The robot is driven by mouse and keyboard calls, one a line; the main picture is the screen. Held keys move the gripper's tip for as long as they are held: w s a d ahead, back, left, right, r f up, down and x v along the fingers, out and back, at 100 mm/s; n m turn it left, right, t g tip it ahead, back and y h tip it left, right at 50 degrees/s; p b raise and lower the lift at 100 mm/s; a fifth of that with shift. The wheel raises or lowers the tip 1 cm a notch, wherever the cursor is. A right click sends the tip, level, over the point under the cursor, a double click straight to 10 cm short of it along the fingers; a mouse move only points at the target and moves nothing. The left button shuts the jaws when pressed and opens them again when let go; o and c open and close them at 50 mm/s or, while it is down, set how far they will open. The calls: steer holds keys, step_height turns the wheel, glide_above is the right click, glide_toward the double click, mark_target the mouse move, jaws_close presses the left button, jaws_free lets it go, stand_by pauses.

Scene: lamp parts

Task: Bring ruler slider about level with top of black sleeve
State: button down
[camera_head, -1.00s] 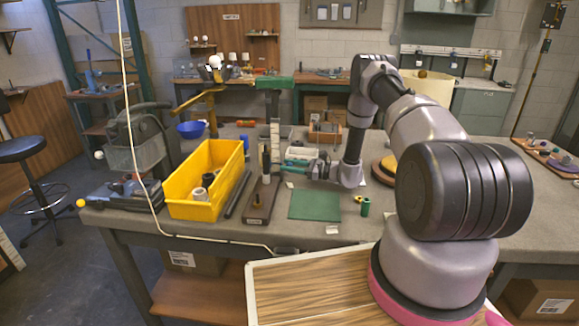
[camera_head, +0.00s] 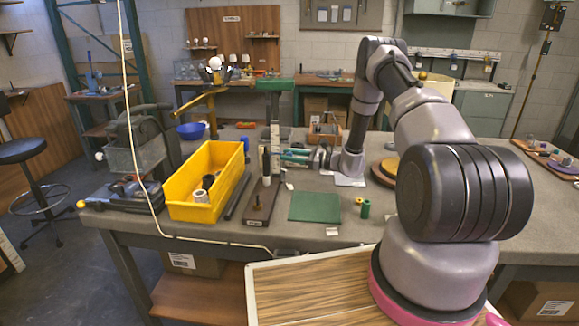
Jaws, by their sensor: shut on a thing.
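An upright pale ruler (camera_head: 275,137) stands behind a dark wooden base (camera_head: 261,204) on the workbench. A black sleeve (camera_head: 265,160) stands upright just in front and to the left of the ruler. My gripper (camera_head: 284,157) reaches in from the right, with its fingers pointing left at the ruler. It is shut on what seems to be the ruler slider, which is too small and too covered by the fingers to make out. The fingers are at about the height of the sleeve's upper part.
A yellow bin (camera_head: 206,182) with small parts stands left of the wooden base. A green mat (camera_head: 315,207) lies in front of my gripper, with a small green cylinder (camera_head: 365,208) to its right. Round wooden discs (camera_head: 386,170) lie to the right.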

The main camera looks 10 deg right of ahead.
steer(key=r, duration=0.3)
steer(key=shift+w+d+r, duration=0.2)
steer(key=shift+w+d, duration=0.1)
steer(key=c, duration=0.6)
jaws_free()
steer(key=shift+f, duration=0.1)
steer(key=shift+s+f, duration=0.1)
steer(key=shift+s, duration=0.05)
steer(key=v, duration=1)
steer(key=shift+s+d, duration=0.15)
steer(key=shift+d, duration=0.15)
